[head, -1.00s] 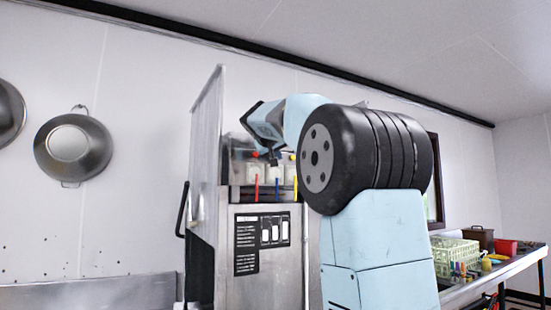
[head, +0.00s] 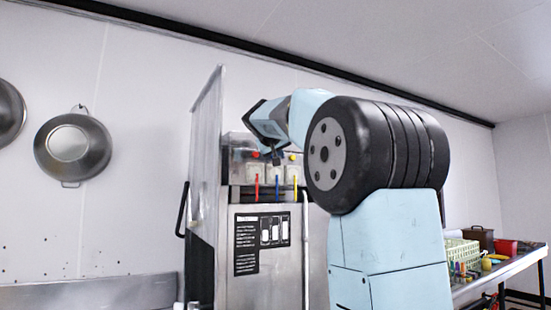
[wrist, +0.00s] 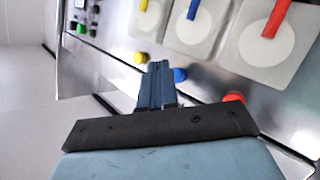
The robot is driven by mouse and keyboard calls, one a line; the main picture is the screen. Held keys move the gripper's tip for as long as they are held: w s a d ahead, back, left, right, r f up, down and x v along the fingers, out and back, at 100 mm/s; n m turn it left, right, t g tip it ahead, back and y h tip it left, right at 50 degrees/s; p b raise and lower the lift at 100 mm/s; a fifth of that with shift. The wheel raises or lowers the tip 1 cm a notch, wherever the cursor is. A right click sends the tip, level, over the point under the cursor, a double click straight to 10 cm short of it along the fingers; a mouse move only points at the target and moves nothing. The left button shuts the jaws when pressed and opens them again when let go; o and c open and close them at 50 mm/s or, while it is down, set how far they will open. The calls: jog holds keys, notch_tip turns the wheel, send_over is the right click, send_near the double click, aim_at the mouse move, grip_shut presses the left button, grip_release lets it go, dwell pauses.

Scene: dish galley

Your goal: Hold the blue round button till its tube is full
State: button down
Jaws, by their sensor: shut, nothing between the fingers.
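The blue round button (wrist: 180,75) sits on the steel panel of the machine, just right of my fingertips in the wrist view. My gripper (wrist: 157,70) is shut and empty, its fingers pointing at the panel. I cannot tell whether they touch the button. In the head view my gripper (head: 276,160) is in front of the button row and the blue button is hidden behind it. A blue strip (head: 277,186) hangs below, and it also shows in the wrist view (wrist: 193,9) over a white disc. How full any tube is cannot be told.
The yellow button (wrist: 141,57) and red button (wrist: 233,97) flank the blue one closely. Small green (wrist: 82,29) and dark switches are at the panel's side. A crate (head: 460,252) is on the right counter.

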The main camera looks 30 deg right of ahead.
jog(key=shift+s, duration=0.1)
jog(key=s, duration=0.4)
jog(key=shift+s+d, duration=0.1)
jog(key=shift+s, duration=0.3)
dwell(0.5)
jog(key=s+a+f+n+g+y, duration=0.1)
jog(key=s+a+f+y, duration=0.2)
jog(key=s+a+f, duration=0.3)
jog(key=s+a+f+n+g+y, duration=0.1)
jog(key=s+a+f, duration=0.5)
jog(key=s+f, duration=0.9)
jog(key=s+a+f+g+y, duration=0.3)
jog(key=s+f, duration=0.8)
jog(key=f, duration=1)
jog(key=a+y, duration=0.2)
jog(key=a, duration=0.2)
jog(key=shift+n+y, duration=0.3)
jog(key=shift+n, duration=0.1)
